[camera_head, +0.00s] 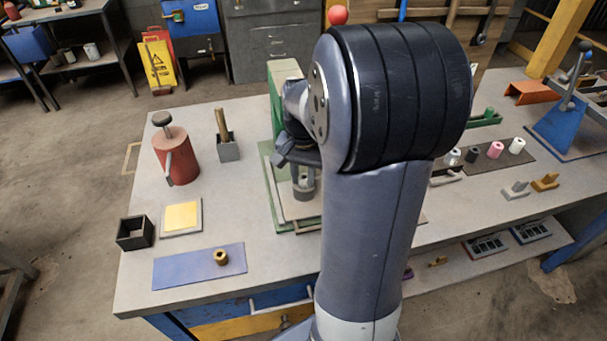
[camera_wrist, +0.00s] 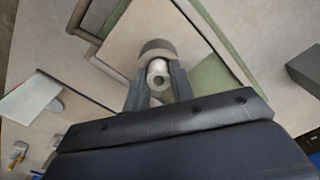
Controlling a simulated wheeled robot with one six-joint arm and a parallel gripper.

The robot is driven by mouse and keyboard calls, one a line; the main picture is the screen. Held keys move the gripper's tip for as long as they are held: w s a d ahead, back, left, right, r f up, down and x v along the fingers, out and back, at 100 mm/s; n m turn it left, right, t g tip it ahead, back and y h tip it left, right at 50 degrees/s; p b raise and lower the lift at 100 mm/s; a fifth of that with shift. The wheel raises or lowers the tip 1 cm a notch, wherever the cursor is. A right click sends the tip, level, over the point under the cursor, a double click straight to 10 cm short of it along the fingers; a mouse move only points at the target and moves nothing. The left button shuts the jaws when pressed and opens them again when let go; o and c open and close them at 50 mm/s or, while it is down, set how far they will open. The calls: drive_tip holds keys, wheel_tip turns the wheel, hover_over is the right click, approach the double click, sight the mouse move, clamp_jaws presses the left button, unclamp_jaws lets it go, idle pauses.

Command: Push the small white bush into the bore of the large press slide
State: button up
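My gripper (camera_wrist: 160,82) points down over the press base, with its two dark fingers on either side of a small white bush (camera_wrist: 158,72). The fingers look shut on the bush, whose round hole faces the wrist camera. A large grey-brown round piece, seemingly the press slide (camera_wrist: 156,46), lies just beyond the bush in the wrist view. In the head view the slide (camera_head: 303,193) stands as a grey cylinder below my gripper (camera_head: 304,176). Its bore is hidden by the bush and fingers. I cannot tell whether the bush has entered it.
The green press (camera_head: 284,72) stands behind my arm. A dark mat (camera_head: 510,159) at right holds several bushes, including a white one (camera_head: 517,146). A red can (camera_head: 176,154), black box (camera_head: 135,232) and blue mat (camera_head: 185,270) are at left.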

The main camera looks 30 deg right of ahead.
drive_tip(key=shift+o, duration=0.8)
wheel_tip(320, 180, up, 11)
drive_tip(key=shift+p, duration=0.45)
drive_tip(key=shift+f, duration=0.15)
wheel_tip(320, 180, down, 11)
drive_tip(key=shift+f+b, duration=0.1)
drive_tip(key=shift+b, duration=0.25)
drive_tip(key=shift+s, duration=0.1)
